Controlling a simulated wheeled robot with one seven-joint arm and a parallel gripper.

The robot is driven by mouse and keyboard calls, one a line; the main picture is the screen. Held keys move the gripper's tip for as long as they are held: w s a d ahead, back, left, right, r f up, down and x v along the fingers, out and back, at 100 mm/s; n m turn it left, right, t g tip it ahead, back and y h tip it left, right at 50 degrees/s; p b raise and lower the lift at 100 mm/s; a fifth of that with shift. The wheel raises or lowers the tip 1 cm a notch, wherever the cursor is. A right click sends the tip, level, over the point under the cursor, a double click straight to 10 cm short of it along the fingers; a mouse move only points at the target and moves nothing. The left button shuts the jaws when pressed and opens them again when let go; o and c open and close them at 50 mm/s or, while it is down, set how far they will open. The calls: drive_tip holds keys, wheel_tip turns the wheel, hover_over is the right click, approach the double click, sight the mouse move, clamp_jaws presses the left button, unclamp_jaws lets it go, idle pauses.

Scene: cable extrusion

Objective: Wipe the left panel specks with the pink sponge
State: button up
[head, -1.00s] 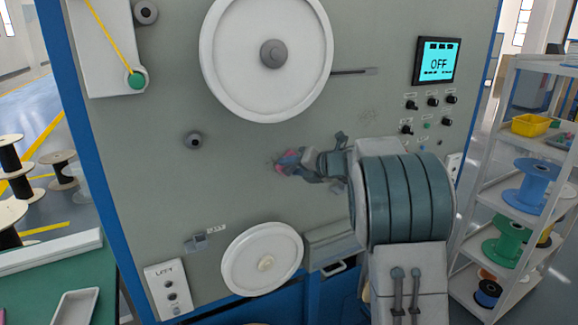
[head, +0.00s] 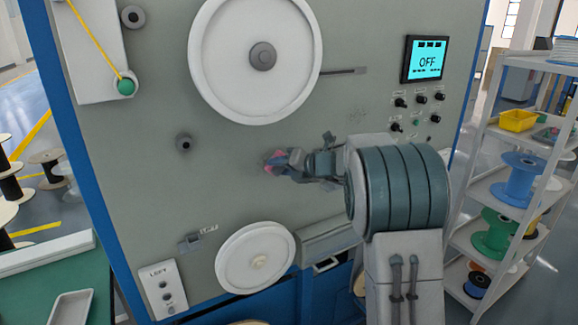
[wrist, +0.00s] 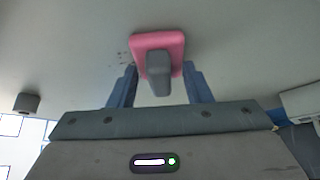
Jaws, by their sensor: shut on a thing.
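The pink sponge (wrist: 172,42) has a grey handle (wrist: 158,75). My gripper (wrist: 160,88) is shut on this handle, with a blue finger on each side. In the head view the sponge (head: 272,160) is small and partly hidden by my gripper (head: 290,163), and it is at the grey machine panel. Whether it touches is hard to tell. A few dark specks (wrist: 122,57) show on the panel just left of the sponge in the wrist view. Another patch of specks (head: 357,114) lies farther right, below the large white wheel's slot.
The large white wheel (head: 256,58) is above my gripper and a smaller white wheel (head: 256,258) below. A shelf with spools (head: 520,180) stands beyond.

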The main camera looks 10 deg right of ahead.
drive_tip(key=shift+s+a, duration=0.5)
drive_tip(key=shift+a, duration=0.55)
drive_tip(key=shift+s+a, duration=0.45)
drive_tip(key=shift+a, duration=0.65)
drive_tip(key=shift+s+a, duration=0.5)
drive_tip(key=shift+a, duration=0.55)
drive_tip(key=s+d+b, duration=0.1)
drive_tip(key=s+d, duration=0.1)
drive_tip(key=s, duration=0.3)
drive_tip(key=shift+s+d+b, duration=0.2)
drive_tip(key=shift+s+b, duration=0.1)
drive_tip(key=shift+b, duration=0.05)
drive_tip(key=s, duration=0.1)
drive_tip(key=s+d, duration=0.1)
drive_tip(key=shift+s+d, duration=0.1)
drive_tip(key=shift+s, duration=0.25)
drive_tip(key=shift+w, duration=0.15)
drive_tip(key=shift+w+a+r+p, duration=0.1)
drive_tip(key=shift+w+a+p, duration=0.35)
drive_tip(key=shift+w, duration=0.65)
drive_tip(key=shift+w+a+f+p, duration=0.1)
drive_tip(key=shift+w+a+p, duration=0.35)
drive_tip(key=shift+w, duration=0.6)
drive_tip(key=shift+w+a+r+p, duration=0.1)
drive_tip(key=shift+w+a+p, duration=0.35)
drive_tip(key=shift+w, duration=0.65)
